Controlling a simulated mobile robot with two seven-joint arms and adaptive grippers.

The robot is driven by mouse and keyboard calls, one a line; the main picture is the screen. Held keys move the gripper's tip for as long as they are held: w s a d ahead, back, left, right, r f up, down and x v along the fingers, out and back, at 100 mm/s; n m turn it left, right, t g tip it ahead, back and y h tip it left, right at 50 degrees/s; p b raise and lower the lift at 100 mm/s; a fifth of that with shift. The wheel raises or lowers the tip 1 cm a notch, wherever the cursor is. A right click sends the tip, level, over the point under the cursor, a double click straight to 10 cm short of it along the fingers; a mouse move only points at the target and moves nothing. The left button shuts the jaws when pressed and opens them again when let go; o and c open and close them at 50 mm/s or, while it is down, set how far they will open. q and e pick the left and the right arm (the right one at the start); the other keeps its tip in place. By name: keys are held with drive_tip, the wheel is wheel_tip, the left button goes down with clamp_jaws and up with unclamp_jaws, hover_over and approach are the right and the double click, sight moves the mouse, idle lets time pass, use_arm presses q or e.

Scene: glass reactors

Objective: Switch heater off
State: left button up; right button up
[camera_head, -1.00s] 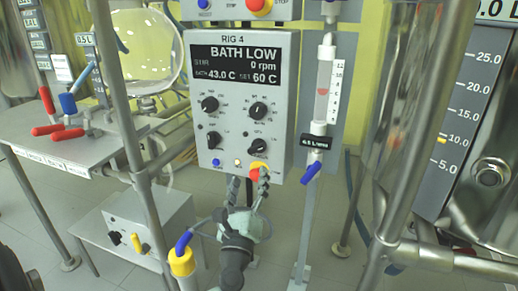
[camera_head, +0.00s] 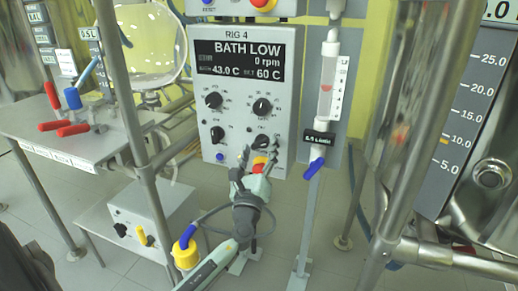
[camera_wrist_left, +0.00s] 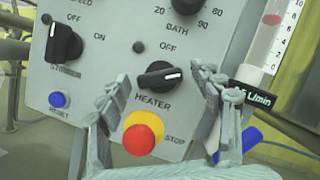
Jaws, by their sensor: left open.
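The grey control panel (camera_head: 246,100) labelled RIG 4 stands in the middle of the head view. Its black HEATER knob (camera_head: 262,140) is at the lower right of the panel. In the left wrist view the HEATER knob (camera_wrist_left: 158,76) has its white mark pointing right, with OFF printed above it; any label to its right is hidden. My left gripper (camera_head: 257,158) is open and empty below and in front of the knob. In the left wrist view its fingers (camera_wrist_left: 162,86) stand either side of the knob, apart from it as far as I can tell.
The red STOP button with yellow collar (camera_wrist_left: 143,134) sits just below the HEATER knob, between my fingers. The STIRRER knob (camera_wrist_left: 63,43) and blue RESET button (camera_wrist_left: 58,100) are left. A flowmeter with a blue valve handle (camera_head: 313,168) stands right of the panel.

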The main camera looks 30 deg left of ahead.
use_arm(q)
drive_tip(key=shift+c, duration=0.6)
drive_tip(key=c, duration=1)
drive_tip(key=shift+c, duration=0.2)
drive_tip(key=shift+n, duration=0.3)
drive_tip(key=n+g+y, duration=0.1)
drive_tip(key=n, duration=0.2)
drive_tip(key=shift+d, duration=0.1)
drive_tip(key=n+g, duration=0.1)
drive_tip(key=n, duration=0.1)
drive_tip(key=shift+r+n+y, duration=0.15)
drive_tip(key=shift+n+y, duration=0.15)
drive_tip(key=shift+y, duration=0.1)
drive_tip(key=n+g+p, duration=0.1)
drive_tip(key=n+p, duration=0.1)
drive_tip(key=n, duration=0.1)
drive_tip(key=n+g+p, duration=0.2)
drive_tip(key=n, duration=0.2)
drive_tip(key=shift+d+r, duration=0.1)
drive_tip(key=shift+r, duration=0.05)
drive_tip(key=shift+n, duration=0.4)
use_arm(e)
drive_tip(key=s+a+x, duration=0.1)
drive_tip(key=x, duration=0.9)
drive_tip(key=shift+a+f+y, duration=0.3)
drive_tip(key=shift+a+f, duration=0.05)
drive_tip(key=shift+a, duration=0.2)
